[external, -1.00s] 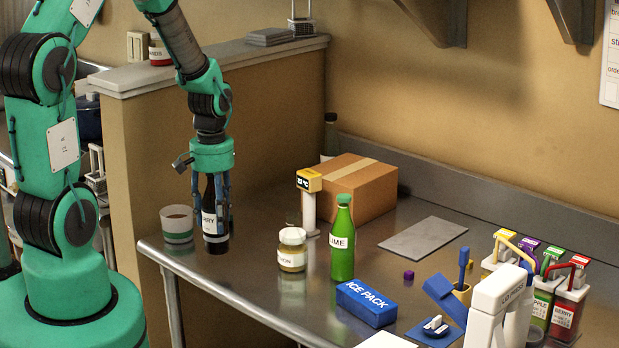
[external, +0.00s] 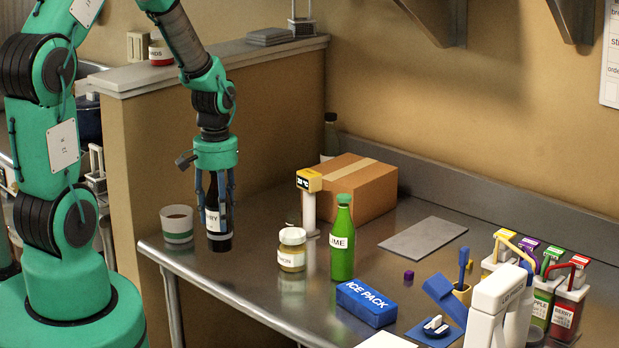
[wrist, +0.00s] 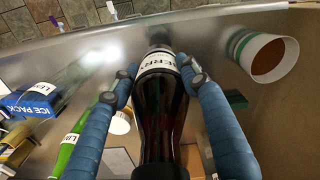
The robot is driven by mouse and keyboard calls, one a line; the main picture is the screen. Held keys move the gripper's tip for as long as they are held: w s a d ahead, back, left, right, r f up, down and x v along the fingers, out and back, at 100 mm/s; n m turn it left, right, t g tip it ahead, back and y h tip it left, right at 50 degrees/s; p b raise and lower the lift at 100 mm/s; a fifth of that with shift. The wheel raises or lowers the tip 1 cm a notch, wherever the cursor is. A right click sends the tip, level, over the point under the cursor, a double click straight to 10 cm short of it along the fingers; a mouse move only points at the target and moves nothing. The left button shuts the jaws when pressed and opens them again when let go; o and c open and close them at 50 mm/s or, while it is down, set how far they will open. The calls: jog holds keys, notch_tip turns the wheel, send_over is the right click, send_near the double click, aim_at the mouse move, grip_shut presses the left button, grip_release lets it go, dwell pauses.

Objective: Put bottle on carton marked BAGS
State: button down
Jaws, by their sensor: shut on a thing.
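A dark bottle (external: 219,232) with a white label ending in "RRY" stands upright near the counter's left end. My gripper (external: 217,203) is shut on it, with one finger on each side. In the wrist view the bottle (wrist: 160,100) lies between my two blue fingers. I cannot tell whether its base touches the counter or hangs slightly above. A brown carton (external: 365,195) with a tape strip on top sits at the back of the counter, right of my gripper. No BAGS marking is readable on it. Its top is clear.
A green LIME bottle (external: 343,262), a labelled jar (external: 292,255) and a yellow-topped thermometer stand (external: 309,205) are between bottle and carton or nearby. A cup (external: 177,225) stands left. A blue ice pack (external: 366,303) lies in front. A dark-capped bottle (external: 330,135) is behind the carton.

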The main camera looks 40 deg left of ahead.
jog(key=w+d+r+m+b, duration=0.2)
jog(key=w+d+r+m, duration=0.15)
jog(key=w, duration=0.45)
jog(key=w+d+r+m+b, duration=0.1)
jog(key=w+d+r+m, duration=0.15)
jog(key=w+d, duration=0.4)
jog(key=w+d+r+m+b, duration=0.2)
jog(key=w+d+m, duration=0.15)
jog(key=w, duration=0.65)
jog(key=w+a+r+n+p, duration=0.2)
jog(key=w+a+n+p, duration=0.3)
jog(key=w+a+n, duration=0.5)
jog(key=shift+w+a, duration=1.95)
jog(key=shift+w, duration=1)
jog(key=shift+n, duration=0.25)
jog(key=shift+f, duration=1.45)
jog(key=shift+f, duration=0.15)
jog(key=c, duration=0.9)
grip_release()
